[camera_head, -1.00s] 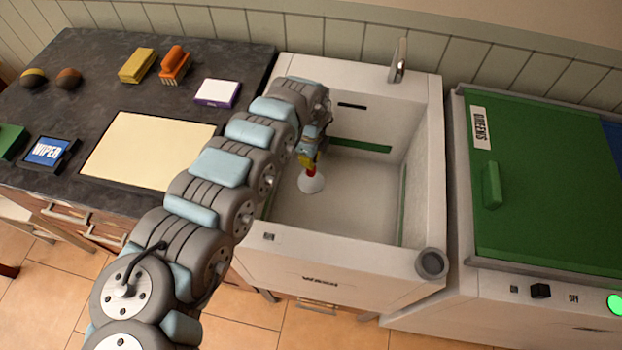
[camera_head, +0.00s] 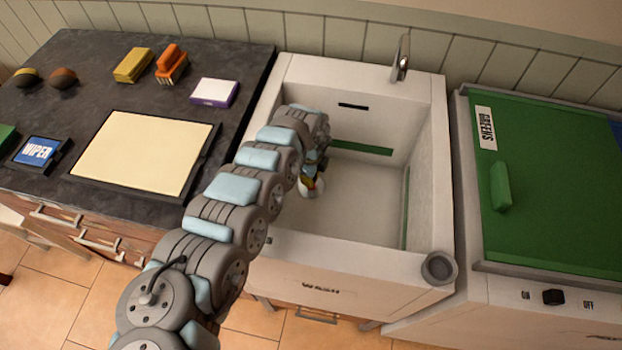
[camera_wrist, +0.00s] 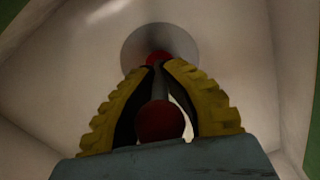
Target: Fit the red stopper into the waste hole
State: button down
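My gripper (camera_head: 310,184) is low inside the white sink basin (camera_head: 370,195), near its left wall. In the wrist view its two yellow ribbed fingers (camera_wrist: 160,66) close around the red stopper (camera_wrist: 160,121). A round red part shows between the fingers, and more red shows just beyond the fingertips. A pale grey disc (camera_wrist: 135,45), which looks like the waste hole's rim, lies directly beyond them. The fingers and stopper cover the disc's centre, so I cannot tell whether the stopper is in the hole or above it.
The basin walls surround my gripper; the floor to its right is clear. A tap (camera_head: 401,58) stands at the back rim. A dark worktop (camera_head: 75,95) with a cream board (camera_head: 145,150) lies left, and a green-lidded unit (camera_head: 550,180) stands right.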

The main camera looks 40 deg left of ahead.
jog(key=c, duration=1.2)
grip_release()
jog(key=shift+f, duration=0.1)
jog(key=shift+c, duration=0.2)
notch_tip(320, 180, up, 11)
jog(key=p, duration=0.4)
jog(key=shift+r+p, duration=0.35)
jog(key=shift+r, duration=0.25)
